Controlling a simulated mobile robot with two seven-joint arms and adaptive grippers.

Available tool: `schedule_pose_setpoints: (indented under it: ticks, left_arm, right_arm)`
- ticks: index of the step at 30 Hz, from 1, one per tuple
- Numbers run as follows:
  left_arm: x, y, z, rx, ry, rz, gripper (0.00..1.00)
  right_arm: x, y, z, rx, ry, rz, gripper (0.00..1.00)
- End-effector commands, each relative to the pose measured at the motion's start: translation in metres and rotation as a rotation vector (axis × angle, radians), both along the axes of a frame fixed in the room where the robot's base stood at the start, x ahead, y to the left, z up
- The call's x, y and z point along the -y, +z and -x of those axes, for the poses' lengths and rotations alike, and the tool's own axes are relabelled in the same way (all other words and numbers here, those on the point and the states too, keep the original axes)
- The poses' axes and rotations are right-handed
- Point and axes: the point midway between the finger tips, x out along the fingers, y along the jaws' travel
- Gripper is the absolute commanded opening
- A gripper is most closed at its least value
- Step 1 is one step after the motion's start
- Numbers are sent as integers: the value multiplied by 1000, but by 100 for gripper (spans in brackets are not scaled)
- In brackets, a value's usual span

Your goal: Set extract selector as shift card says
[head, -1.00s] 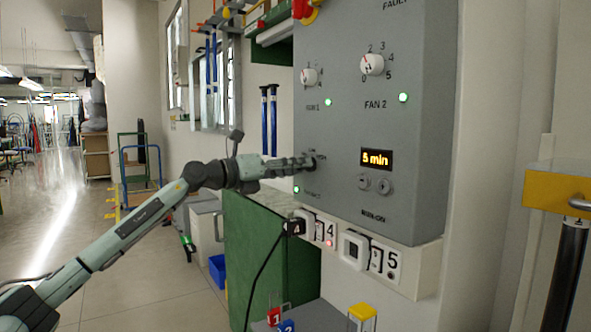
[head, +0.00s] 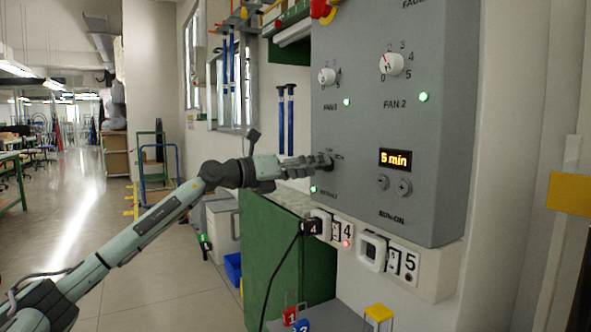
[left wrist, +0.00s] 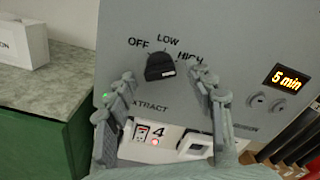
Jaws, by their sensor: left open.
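The extract selector (left wrist: 160,67) is a black knob on the grey panel (left wrist: 215,25), with OFF, LOW and HIGH printed around it and EXTRACT below. Which mark it points to I cannot tell. My left gripper (left wrist: 162,76) is open, with one finger on each side of the knob; whether they touch it is unclear. In the head view my left gripper (head: 324,162) reaches the panel's left part and largely hides the selector. No readable shift card shows. My right gripper is not in view.
The panel also carries the FAN 1 knob (head: 327,76), the FAN 2 knob (head: 391,64) and an orange display (head: 395,159) reading "5 min" above two small buttons. Below are sockets 4 and 5 (head: 409,262). A green cabinet (head: 275,250) stands beneath the arm.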

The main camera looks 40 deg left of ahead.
Motion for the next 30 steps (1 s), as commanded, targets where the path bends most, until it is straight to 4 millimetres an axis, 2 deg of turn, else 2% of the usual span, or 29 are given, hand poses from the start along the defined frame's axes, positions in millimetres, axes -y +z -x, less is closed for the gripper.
schedule_pose_setpoints:
  ticks: [30]
  left_arm:
    - [-41, -1, 100, -2, -2, 0, 53]
  right_arm:
    - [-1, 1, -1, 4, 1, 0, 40]
